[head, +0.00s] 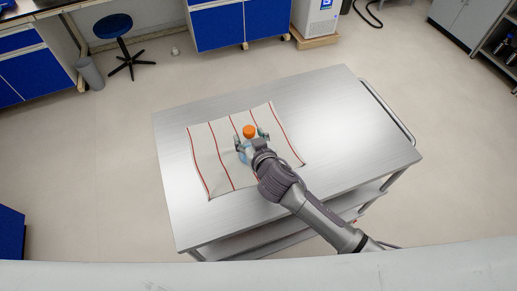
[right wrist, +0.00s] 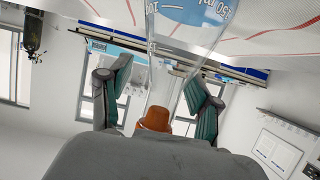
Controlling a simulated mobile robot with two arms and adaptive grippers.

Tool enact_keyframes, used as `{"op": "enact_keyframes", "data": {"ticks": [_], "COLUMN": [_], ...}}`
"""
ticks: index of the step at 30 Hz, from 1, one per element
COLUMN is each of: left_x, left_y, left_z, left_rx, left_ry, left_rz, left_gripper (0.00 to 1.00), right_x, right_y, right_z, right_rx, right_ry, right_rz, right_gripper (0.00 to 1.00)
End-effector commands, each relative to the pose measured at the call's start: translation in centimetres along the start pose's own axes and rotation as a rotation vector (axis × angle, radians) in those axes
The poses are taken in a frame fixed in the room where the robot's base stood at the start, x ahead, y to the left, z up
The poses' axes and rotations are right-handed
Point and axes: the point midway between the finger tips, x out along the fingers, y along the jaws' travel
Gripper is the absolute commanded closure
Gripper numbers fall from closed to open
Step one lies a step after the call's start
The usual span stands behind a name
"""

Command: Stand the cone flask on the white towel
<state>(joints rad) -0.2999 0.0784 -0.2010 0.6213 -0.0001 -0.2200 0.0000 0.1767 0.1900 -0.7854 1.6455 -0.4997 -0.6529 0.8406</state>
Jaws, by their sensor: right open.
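The cone flask has an orange cap (head: 249,131) and blue liquid with printed volume marks. It stands on the white towel (head: 205,165), which has red stripes and lies on the metal cart. My right gripper (head: 251,139) is around the flask's upper part, with one finger on each side. In the right wrist view, the picture is upside down and the flask's clear neck (right wrist: 160,75) lies between the two spread fingers, with gaps beside it. The flask's blue body (right wrist: 195,12) is against the towel (right wrist: 275,20). My left gripper is not in view.
The steel cart top (head: 335,115) is bare to the right of the towel. A rail handle (head: 388,110) runs along its right side. A blue stool (head: 113,27), a grey bin (head: 90,73) and blue cabinets (head: 222,25) stand beyond it on the floor.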

Motion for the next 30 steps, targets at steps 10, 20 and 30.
{"op": "enact_keyframes", "data": {"ticks": [10, 20, 30], "left_x": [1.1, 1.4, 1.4], "left_y": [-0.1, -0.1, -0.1], "left_z": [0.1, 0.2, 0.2], "left_rx": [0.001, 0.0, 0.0], "left_ry": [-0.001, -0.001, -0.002], "left_rz": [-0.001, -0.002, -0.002], "left_gripper": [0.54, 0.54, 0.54], "right_x": [-7.7, -10.4, -10.4], "right_y": [0.0, 0.0, 0.0], "right_z": [0.4, 0.2, 0.2], "right_rx": [0.002, 0.0, 0.0], "right_ry": [-0.003, -0.002, -0.002], "right_rz": [-0.001, 0.001, 0.001], "right_gripper": [0.37, 0.37, 0.37]}}
